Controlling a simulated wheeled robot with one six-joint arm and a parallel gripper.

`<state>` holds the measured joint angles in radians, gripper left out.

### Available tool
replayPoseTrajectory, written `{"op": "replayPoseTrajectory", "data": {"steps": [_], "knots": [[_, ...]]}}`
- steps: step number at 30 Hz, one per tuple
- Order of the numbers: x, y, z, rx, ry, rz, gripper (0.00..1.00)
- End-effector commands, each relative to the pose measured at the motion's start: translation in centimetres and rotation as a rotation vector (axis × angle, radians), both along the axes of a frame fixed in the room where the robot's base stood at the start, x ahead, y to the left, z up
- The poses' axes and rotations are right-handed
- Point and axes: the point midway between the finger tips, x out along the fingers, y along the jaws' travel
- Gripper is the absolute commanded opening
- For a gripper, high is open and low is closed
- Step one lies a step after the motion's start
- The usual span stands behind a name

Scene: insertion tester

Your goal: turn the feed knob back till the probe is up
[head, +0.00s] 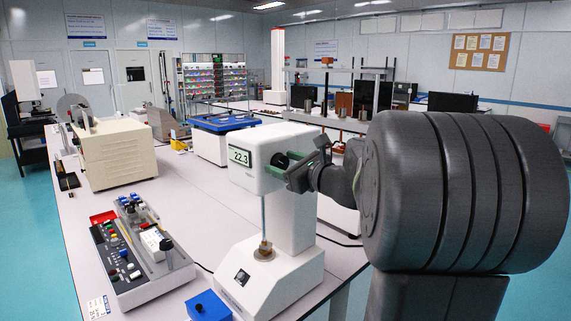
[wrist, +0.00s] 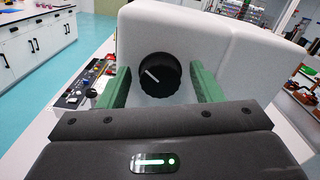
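The white insertion tester (head: 290,190) stands on the bench, its display (head: 240,156) reading about 22.3. Its thin probe (head: 263,217) hangs from the head and reaches down to a small brown sample cup (head: 264,249) on the base; whether the tip is inside the cup is too small to tell. The black feed knob (wrist: 160,74) is on the side of the head, its white mark pointing to the upper left in the wrist view. My gripper (wrist: 160,84) is open, with green fingers either side of the knob and visible gaps. It also shows at the tester head in the head view (head: 282,162).
A control box (head: 140,245) with knobs and buttons lies left of the tester, and a blue box (head: 208,306) sits in front. A beige machine (head: 112,152) and a blue-topped unit (head: 222,122) stand farther back. The bench (head: 196,190) between them is clear.

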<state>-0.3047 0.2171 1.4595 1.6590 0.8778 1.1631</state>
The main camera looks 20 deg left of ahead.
Motion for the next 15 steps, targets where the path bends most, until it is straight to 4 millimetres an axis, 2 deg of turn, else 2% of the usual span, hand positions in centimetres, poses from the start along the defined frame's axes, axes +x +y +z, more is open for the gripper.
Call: {"op": "replayPoseTrajectory", "data": {"steps": [1,6,15], "knots": [[0.0,-0.01,0.0,0.0,0.0,0.0,0.49],[-0.02,-0.02,0.01,0.0,0.0,0.0,0.16],[-0.04,-0.02,-0.12,-0.011,-0.029,0.0,0.16]]}}
